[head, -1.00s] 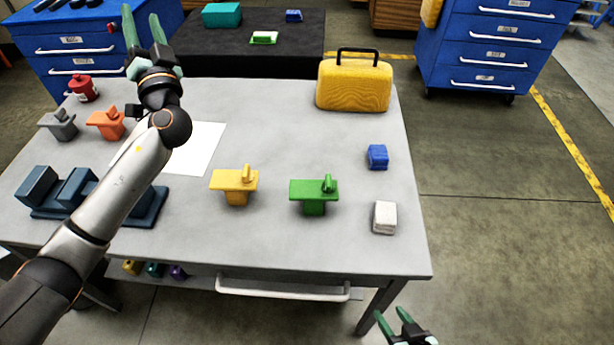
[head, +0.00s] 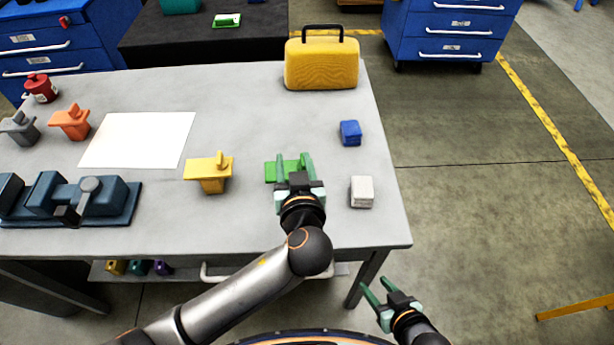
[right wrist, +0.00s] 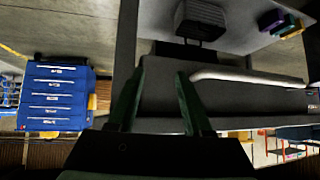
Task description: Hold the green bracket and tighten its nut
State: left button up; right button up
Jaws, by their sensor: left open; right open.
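The green bracket (head: 275,171) stands on the grey table (head: 240,222), right of the middle. My left gripper (head: 294,164) is open in front of and over the bracket, with its fingers pointing away toward the back of the table. The gripper hides much of the bracket, its nut included; I cannot tell whether the fingers touch it. My right gripper (head: 381,289) is open and empty, low beyond the table's front right corner. Its two green fingers also show in the right wrist view (right wrist: 160,88), with nothing between them.
A yellow bracket (head: 209,174) stands to the left of the green one. A white block (head: 361,192) and a blue block (head: 350,133) lie to the right. A yellow case (head: 321,65) is at the back. A dark blue vise-like fixture (head: 112,200) and white sheet (head: 138,140) are left.

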pick_arm(q)
notch_tip(320, 180, down, 3)
jog(key=s+d+g, duration=0.1)
jog(key=s+d, duration=0.1)
jog(key=s, duration=0.1)
jog(key=x, duration=1.2)
jog(key=shift+d+r, duration=0.1)
jog(key=shift+d, duration=0.3)
grip_shut()
dwell(0.5)
grip_release()
